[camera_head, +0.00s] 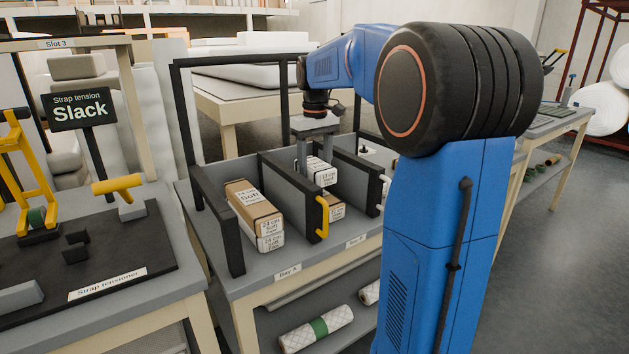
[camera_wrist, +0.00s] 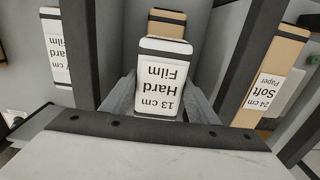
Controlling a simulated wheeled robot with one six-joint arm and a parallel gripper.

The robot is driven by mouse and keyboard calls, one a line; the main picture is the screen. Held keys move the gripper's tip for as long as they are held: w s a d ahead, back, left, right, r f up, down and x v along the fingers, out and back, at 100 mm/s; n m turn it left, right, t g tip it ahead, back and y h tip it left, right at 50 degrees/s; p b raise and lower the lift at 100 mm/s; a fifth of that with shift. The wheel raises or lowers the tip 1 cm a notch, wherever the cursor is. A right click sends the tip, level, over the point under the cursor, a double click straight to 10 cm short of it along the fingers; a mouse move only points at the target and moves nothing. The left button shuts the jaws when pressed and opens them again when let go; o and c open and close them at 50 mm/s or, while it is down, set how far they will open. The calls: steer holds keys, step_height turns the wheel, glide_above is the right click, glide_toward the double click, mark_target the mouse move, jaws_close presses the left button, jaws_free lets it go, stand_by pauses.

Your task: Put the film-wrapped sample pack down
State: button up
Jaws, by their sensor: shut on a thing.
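My gripper (camera_head: 315,150) is shut on a white film-wrapped sample pack (camera_head: 322,173) with dark edges. In the wrist view the pack (camera_wrist: 162,72) reads "13 cm Hard Film" and sits between the two fingers (camera_wrist: 160,100). In the head view my gripper holds it between the dark dividers of Bay B, over or beside a brown pack (camera_head: 336,207). That brown pack also shows beyond the held one in the wrist view (camera_wrist: 167,20). I cannot tell whether the held pack touches anything below.
Bay A holds stacked packs (camera_head: 255,212) marked "24 cm Soft". A dark divider with a yellow handle (camera_head: 322,217) stands between the bays. In the wrist view a white pack (camera_wrist: 55,45) lies beyond the other divider. A strap tensioner table (camera_head: 150,255) is at left.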

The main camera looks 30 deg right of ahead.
mark_target(316, 164)
steer(key=shift+f, duration=2.1)
steer(key=o, duration=1)
steer(key=shift+f, duration=0.1)
steer(key=shift+o, duration=0.2)
step_height(316, 164, up, 12)
steer(key=shift+r, duration=0.15)
